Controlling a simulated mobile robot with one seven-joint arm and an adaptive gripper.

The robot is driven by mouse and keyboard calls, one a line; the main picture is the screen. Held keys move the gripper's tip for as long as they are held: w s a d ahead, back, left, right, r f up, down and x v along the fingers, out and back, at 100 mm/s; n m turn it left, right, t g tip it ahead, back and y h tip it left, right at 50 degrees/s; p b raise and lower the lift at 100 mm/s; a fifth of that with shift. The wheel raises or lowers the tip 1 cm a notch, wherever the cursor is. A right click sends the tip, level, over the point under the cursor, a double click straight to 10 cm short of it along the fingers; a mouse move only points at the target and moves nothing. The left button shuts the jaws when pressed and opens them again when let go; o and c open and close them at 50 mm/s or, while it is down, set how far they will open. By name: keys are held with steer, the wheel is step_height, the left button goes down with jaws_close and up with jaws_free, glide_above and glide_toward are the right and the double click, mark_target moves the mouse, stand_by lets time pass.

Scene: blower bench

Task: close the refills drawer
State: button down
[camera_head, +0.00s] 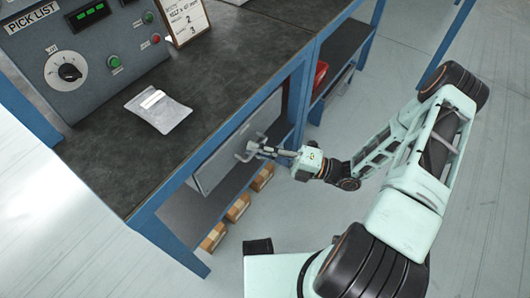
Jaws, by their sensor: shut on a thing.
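A grey drawer front (217,166) sits under the bench top, inside the blue frame. Its bar handle (240,157) sticks out from the front. My gripper (252,149) reaches in from the right and is shut on the handle. No label is legible on the drawer, and its inside is hidden. I cannot tell from this angle how far the drawer stands out.
The dark bench top (240,62) holds a control panel (85,50), a grey pouch (158,108) and a printed card (186,18). Several cardboard boxes (238,207) stand below the drawer. A red item (320,75) lies on the neighbouring shelf. The floor at right is clear around my arm.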

steer(key=shift+w+a, duration=0.45)
steer(key=c, duration=2.3)
jaws_free()
steer(key=shift+a, duration=0.1)
steer(key=v, duration=1.2)
